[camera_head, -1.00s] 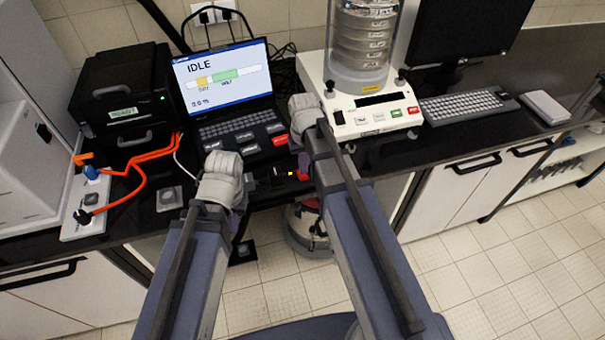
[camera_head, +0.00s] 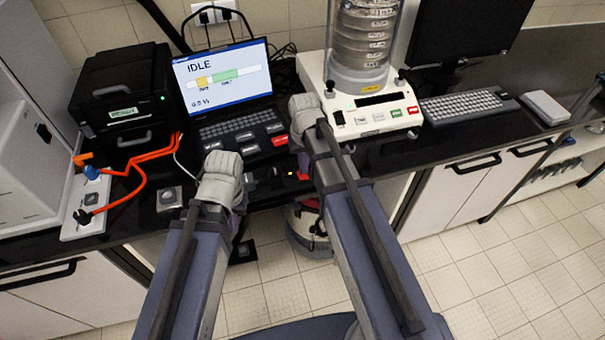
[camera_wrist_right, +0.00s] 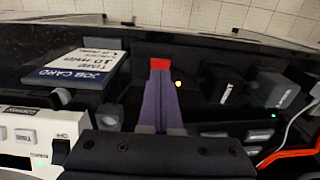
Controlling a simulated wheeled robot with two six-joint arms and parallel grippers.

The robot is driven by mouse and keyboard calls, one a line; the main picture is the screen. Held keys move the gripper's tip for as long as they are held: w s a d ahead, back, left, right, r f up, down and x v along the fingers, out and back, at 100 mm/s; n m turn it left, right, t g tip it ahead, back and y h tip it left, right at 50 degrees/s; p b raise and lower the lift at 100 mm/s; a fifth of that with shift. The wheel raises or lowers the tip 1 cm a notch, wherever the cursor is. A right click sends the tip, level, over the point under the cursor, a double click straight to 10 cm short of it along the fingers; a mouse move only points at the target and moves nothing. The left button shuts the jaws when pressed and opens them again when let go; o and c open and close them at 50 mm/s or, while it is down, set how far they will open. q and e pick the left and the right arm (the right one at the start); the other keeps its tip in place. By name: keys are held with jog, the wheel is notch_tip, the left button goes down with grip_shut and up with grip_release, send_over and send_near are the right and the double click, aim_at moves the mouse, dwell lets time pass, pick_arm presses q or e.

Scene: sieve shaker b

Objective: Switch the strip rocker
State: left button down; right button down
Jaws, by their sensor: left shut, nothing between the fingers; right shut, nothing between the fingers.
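A dark, low unit (camera_head: 266,181) with a small yellow light lies at the front of the bench between my grippers. The light (camera_wrist_right: 178,84) also shows in the right wrist view.
A laptop (camera_head: 222,75) reading IDLE stands behind the grippers. The sieve shaker (camera_head: 345,120) is to the right. A white panel (camera_head: 75,228) with plugs and orange cables is at left. A job card (camera_wrist_right: 80,72) lies near the right gripper.

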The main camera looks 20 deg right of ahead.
aim_at(304, 177)
jog(key=shift+f+b, duration=1.15)
jog(key=shift+b, duration=0.05)
dwell(0.6)
jog(key=shift+r, duration=0.1)
notch_tip(304, 177, up, 7)
jog(key=p, duration=0.7)
jog(key=s+a+f+n+h+b, duration=0.1)
jog(key=s+a+f+n+b, duration=0.2)
jog(key=s+a, duration=0.7)
jog(key=s, duration=0.4)
jog(key=shift+s+a+f, duration=0.15)
jog(key=shift+a+f, duration=0.05)
jog(key=shift+a, duration=0.05)
